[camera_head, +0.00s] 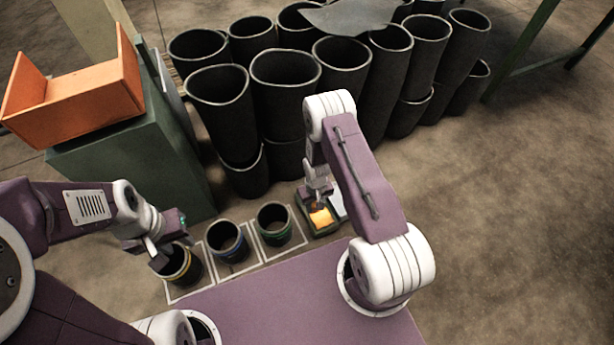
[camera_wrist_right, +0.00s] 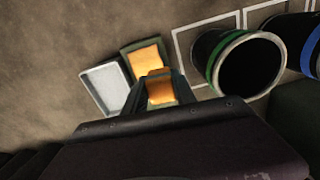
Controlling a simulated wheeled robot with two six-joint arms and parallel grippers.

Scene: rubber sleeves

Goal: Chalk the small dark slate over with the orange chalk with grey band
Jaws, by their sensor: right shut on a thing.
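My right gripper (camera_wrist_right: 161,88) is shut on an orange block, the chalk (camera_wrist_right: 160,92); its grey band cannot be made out. In the head view my right gripper (camera_head: 318,194) is low over a small dark-framed slate (camera_head: 325,231). In the right wrist view the slate (camera_wrist_right: 128,54) has a dark green rim, and its visible face is orange. The chalk overlaps its near edge in that view; I cannot tell if they touch. My left gripper (camera_head: 160,246) is over the yellow-banded sleeve (camera_head: 183,268); its fingers are too unclear to judge.
A pale grey tray (camera_wrist_right: 106,86) lies beside the slate. Blue-banded (camera_head: 228,243) and green-banded (camera_head: 275,226) sleeves stand in white floor outlines. Several tall black sleeves (camera_head: 285,80) stand behind. An orange bin (camera_head: 90,95) sits on a green cabinet (camera_head: 130,160). Floor at right is clear.

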